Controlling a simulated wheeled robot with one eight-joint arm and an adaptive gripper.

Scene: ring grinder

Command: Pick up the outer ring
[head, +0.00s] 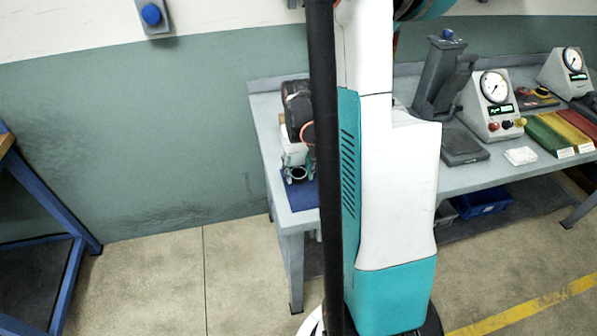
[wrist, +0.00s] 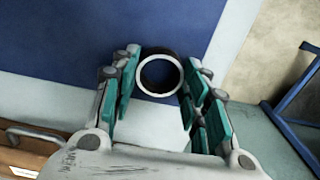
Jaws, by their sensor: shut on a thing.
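In the wrist view, the outer ring (wrist: 140,82) is a metal ring with a bright top rim and a dark outer side. It is between the two teal-padded fingers of my gripper (wrist: 158,92), which are shut on it near their tips. Behind the ring is a blue mat (wrist: 60,45); I cannot tell if the ring touches it. In the head view, my gripper (head: 298,172) is low over the blue mat (head: 301,198) at the left end of the workbench, with the ring (head: 297,174) between the fingers. My own arm column hides part of this area.
The grey workbench (head: 262,115) carries a dark press-like stand (head: 441,85), dial gauges (head: 493,88) and green, red and yellow trays (head: 540,132) on the right. A blue bin (head: 482,201) sits below. A blue-framed table (head: 70,262) stands at the left, with open floor between.

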